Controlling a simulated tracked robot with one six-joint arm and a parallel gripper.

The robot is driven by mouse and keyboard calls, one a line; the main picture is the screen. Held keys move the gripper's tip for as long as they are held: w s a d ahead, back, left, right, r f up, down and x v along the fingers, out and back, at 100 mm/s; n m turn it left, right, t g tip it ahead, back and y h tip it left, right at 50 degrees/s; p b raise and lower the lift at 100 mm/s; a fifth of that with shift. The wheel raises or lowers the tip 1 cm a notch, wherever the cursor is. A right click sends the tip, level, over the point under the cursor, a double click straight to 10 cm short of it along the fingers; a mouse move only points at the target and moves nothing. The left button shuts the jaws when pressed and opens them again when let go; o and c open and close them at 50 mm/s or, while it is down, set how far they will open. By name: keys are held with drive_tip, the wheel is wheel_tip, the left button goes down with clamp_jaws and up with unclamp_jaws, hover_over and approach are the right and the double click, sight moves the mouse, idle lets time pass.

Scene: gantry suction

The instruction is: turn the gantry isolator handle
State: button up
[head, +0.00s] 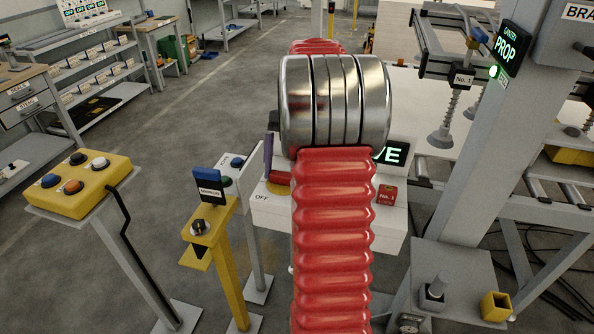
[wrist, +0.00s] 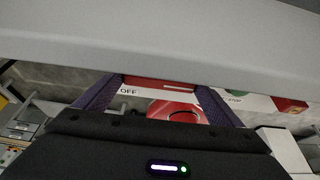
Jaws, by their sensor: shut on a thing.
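The isolator is a white box (head: 390,225) in the head view, behind my red arm, with "OFF" printed at its left. Its red handle (head: 279,177) shows just left of my arm. One purple finger of my gripper (head: 268,150) shows above the handle; my arm hides the rest. In the wrist view, my gripper (wrist: 157,86) has its two purple fingers on either side of the red handle (wrist: 160,82) and is shut on it. "OFF" lies just below the bar, and a round red part shows nearer. A lit sign ending in "VE" (head: 392,153) stands behind the box.
A yellow post (head: 232,265) with a blue-topped switch and a yellow button box (head: 78,185) stand to the left. The grey gantry column (head: 500,130) with a green "PROP" sign rises at right. Suction cups (head: 440,138) hang behind.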

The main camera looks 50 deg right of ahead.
drive_tip(key=shift+a, duration=0.1)
drive_tip(key=o, duration=1.3)
drive_tip(key=shift+r, duration=0.1)
drive_tip(key=v, duration=1.3)
drive_tip(key=shift+r, duration=0.25)
drive_tip(key=shift+w, duration=0.15)
